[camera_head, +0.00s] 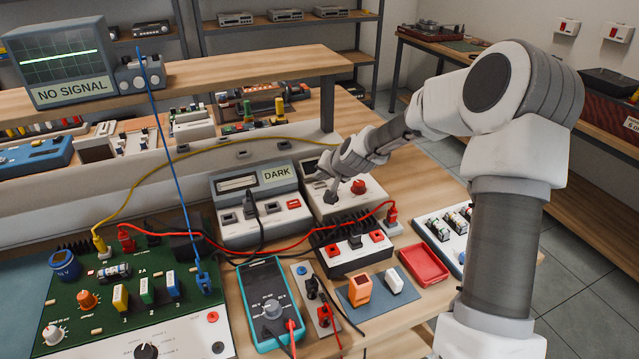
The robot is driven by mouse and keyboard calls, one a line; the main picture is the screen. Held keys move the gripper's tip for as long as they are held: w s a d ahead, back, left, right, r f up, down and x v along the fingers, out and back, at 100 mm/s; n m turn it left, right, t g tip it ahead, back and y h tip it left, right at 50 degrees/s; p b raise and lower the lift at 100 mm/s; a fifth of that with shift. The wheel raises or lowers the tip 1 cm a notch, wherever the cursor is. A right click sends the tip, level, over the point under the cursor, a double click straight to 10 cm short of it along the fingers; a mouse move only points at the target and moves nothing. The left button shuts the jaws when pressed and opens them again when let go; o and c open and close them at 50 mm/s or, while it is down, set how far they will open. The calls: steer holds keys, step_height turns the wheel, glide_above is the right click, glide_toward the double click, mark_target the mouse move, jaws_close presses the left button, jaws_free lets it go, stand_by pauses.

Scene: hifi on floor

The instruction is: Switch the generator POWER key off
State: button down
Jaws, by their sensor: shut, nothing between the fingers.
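A white and grey box (362,205) with a red knob (358,187) on its top stands right of the middle of the bench. Left of it stands a grey instrument (240,232) with a screen reading DARK (277,174), a red key (293,204) and dark keys. I cannot read which of these boxes is the generator or which key is marked POWER. My gripper (330,197) is shut and empty, pointing down over the left part of the box with the red knob. I cannot tell if its tips touch the box.
A monitor reading NO SIGNAL (72,88) stands on the raised shelf (225,72). A green circuit board (60,300), a teal multimeter (270,300) and a red tray (424,264) lie in front. Yellow, blue, red and black leads cross the bench near the boxes.

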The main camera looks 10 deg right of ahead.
step_height(320, 180, up, 6)
steer(key=p, duration=0.3)
stand_by(0.5)
